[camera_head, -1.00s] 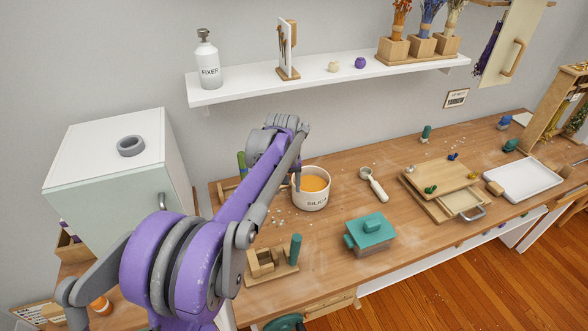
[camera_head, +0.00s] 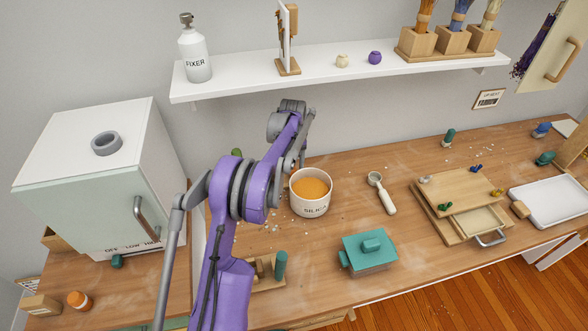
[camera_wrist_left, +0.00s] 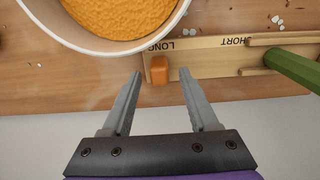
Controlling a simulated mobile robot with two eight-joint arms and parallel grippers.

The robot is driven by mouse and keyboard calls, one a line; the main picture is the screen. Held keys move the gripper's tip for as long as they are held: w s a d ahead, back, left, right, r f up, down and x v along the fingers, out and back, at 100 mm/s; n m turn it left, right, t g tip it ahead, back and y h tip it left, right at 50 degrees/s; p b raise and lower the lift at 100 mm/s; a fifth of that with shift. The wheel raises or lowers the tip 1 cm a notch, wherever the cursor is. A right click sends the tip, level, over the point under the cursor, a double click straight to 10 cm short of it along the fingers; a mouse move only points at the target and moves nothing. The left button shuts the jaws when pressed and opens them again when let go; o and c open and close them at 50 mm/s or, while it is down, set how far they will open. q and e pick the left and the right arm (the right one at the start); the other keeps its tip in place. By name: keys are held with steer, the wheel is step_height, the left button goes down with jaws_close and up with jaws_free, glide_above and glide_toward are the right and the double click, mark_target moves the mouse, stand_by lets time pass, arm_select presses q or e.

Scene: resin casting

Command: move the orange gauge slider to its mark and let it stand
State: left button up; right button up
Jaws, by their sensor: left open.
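The orange gauge slider (camera_wrist_left: 159,70) is a small block on a pale wooden gauge board (camera_wrist_left: 215,60) in the left wrist view. It sits by the LONG label, at the board's left part; SHORT is printed farther right. My left gripper (camera_wrist_left: 161,75) is open. Its fingertips lie on either side of the slider in the picture, with gaps showing, so it is not gripped. I cannot tell how high the tips are above the board. In the head view my left arm hides the slider, and the fingertips cannot be made out. My right gripper is not in view.
A white silica tub (camera_head: 310,205) of orange powder stands close to the gauge. It also shows in the left wrist view (camera_wrist_left: 60,35). A green rod (camera_wrist_left: 292,68) lies at the board's right end. A scoop (camera_head: 383,193), teal-lidded box (camera_head: 369,253) and wooden block stand (camera_head: 268,283) are nearby.

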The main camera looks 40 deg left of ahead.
arm_select(q)
steer(key=shift+f, duration=1.25)
jaws_close()
stand_by(0.5)
